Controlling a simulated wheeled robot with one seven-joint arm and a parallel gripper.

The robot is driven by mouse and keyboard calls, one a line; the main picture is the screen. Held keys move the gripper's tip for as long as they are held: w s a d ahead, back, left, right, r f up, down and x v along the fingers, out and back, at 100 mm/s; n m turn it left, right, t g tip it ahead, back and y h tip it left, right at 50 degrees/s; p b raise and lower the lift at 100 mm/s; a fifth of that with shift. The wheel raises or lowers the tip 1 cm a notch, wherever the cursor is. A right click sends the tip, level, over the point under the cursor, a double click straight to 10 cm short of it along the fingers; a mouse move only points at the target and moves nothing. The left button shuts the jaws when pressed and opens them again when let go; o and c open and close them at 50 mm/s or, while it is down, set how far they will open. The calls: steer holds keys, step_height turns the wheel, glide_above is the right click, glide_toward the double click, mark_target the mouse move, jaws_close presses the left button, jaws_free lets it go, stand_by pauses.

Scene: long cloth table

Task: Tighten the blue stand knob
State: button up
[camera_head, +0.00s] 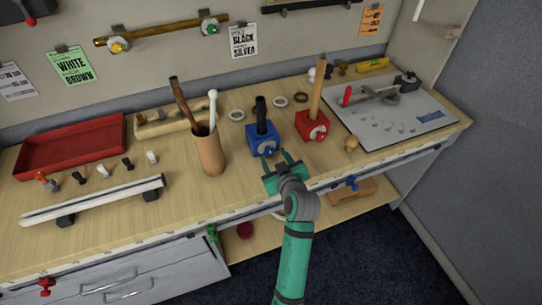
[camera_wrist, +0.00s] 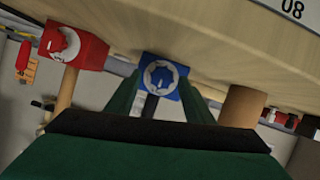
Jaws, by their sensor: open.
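The blue stand (camera_head: 262,137) is a blue block on the workbench with a dark upright rod in it. Its blue knob (camera_head: 270,150), on a pale round plate, faces the front. My gripper (camera_head: 277,156) is open just in front of the knob, its green fingers spread to either side. In the wrist view, which looks inverted, the knob (camera_wrist: 161,77) sits between the fingertips of my gripper (camera_wrist: 160,88). I cannot tell whether the fingers touch it.
A red stand (camera_head: 312,126) with a wooden rod is close on the right. A wooden cup (camera_head: 209,155) with tools stands on the left. The front bench strip between cup and gripper looks free.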

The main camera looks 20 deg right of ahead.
steer(key=shift+a+x, duration=0.25)
steer(key=shift+x, duration=0.8)
